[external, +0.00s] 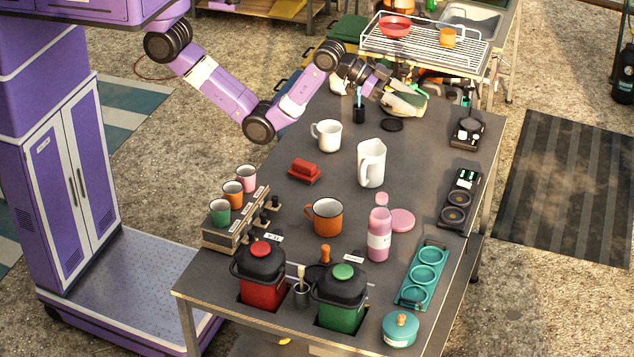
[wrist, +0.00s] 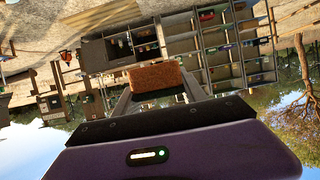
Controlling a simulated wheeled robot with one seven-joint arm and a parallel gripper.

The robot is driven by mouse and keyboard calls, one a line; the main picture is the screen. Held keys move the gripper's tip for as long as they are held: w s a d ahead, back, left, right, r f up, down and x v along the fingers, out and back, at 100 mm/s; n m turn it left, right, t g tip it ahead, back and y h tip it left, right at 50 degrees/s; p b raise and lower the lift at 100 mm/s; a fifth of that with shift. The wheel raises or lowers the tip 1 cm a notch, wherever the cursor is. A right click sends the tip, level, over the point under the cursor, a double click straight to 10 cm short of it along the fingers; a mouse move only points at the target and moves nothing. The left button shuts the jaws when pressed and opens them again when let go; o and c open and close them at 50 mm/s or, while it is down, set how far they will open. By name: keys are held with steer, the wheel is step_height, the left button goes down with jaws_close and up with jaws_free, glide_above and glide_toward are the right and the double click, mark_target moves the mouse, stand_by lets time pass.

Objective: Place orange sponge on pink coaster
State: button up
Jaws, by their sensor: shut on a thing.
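In the wrist view the orange-brown sponge (wrist: 157,77) sits between the two fingers of my gripper (wrist: 156,90), which is shut on it. In the external view my gripper (external: 384,84) is at the far end of the table, raised near a pale cloth-like bundle. The sponge cannot be made out clearly there. The pink coaster (external: 402,220) is a flat round disc on the table, just right of the pink bottle (external: 379,238). Nothing lies on it. My gripper is well behind the coaster and apart from it.
A white jug (external: 371,163), a white mug (external: 327,135) and a red butter dish (external: 305,170) stand mid-table. An orange mug (external: 326,217) stands left of the bottle. A teal tray (external: 423,275) lies in front of the coaster. Clear tabletop lies behind the coaster.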

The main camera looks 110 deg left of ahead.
mark_target(400, 218)
steer(key=f, duration=3.7)
steer(key=shift+d+f, duration=0.1)
steer(key=shift+d, duration=0.1)
steer(key=shift+f, duration=0.1)
steer(key=shift+f, duration=0.1)
steer(key=o, duration=1.3)
steer(key=shift+r+p, duration=0.3)
steer(key=v, duration=1.1)
steer(key=shift+s, duration=0.25)
steer(key=shift+s+r, duration=0.2)
steer(key=shift+s, duration=0.05)
